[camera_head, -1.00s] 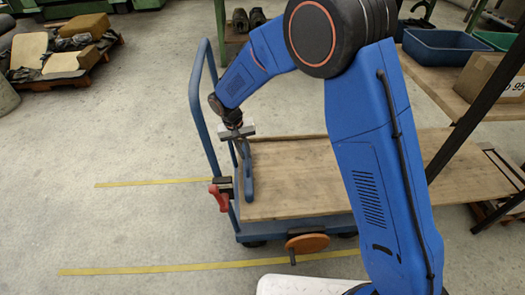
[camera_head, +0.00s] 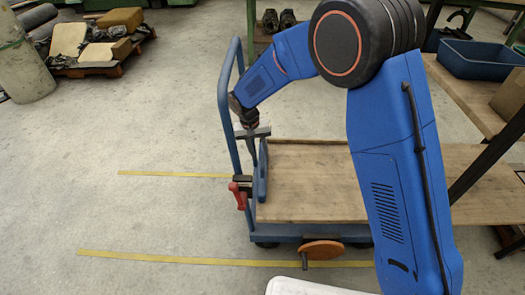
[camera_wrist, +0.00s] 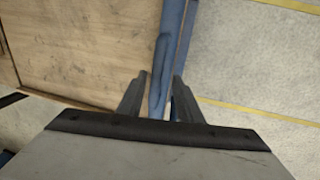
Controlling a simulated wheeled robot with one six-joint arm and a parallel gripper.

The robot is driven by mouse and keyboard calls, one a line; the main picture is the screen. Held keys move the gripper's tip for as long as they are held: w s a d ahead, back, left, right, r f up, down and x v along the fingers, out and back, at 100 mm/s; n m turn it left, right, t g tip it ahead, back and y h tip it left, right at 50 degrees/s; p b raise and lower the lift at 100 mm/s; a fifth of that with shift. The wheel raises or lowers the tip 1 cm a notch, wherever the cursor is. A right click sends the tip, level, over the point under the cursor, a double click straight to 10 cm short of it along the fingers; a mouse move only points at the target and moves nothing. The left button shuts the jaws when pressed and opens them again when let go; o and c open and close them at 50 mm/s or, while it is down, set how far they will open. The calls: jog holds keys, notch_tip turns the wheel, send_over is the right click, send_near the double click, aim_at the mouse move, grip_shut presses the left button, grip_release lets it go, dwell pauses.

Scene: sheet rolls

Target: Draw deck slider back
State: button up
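The deck slider appears to be the blue bar (camera_head: 262,182) along the left side of the cart's wooden deck (camera_head: 310,185), below the handle. In the wrist view the blue bar (camera_wrist: 157,82) runs between my gripper's (camera_wrist: 160,76) two dark fingers. A small gap shows on each side of the bar, so the fingers look open around or just above it. Exact depth and contact cannot be told. In the head view my gripper (camera_head: 256,157) points down at the bar's far end.
The cart has a blue handle (camera_head: 226,105), a red-handled clamp (camera_head: 240,194) at its left front corner and an orange wheel (camera_head: 321,250) in front. A wooden shelf (camera_head: 465,95) with a blue bin (camera_head: 480,57) stands right. Floor left of the cart is clear, with yellow lines (camera_head: 190,259).

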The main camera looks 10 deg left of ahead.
jog(key=shift+d, duration=0.1)
jog(key=w+d, duration=0.3)
jog(key=d, duration=1.1)
jog(key=w+d, duration=0.3)
jog(key=d, duration=1.1)
notch_tip(320, 180, up, 15)
jog(key=s+a, duration=0.1)
jog(key=a, duration=0.1)
jog(key=shift+a, duration=0.2)
jog(key=shift+f, duration=0.1)
notch_tip(320, 180, down, 15)
jog(key=d, duration=0.2)
dwell(0.4)
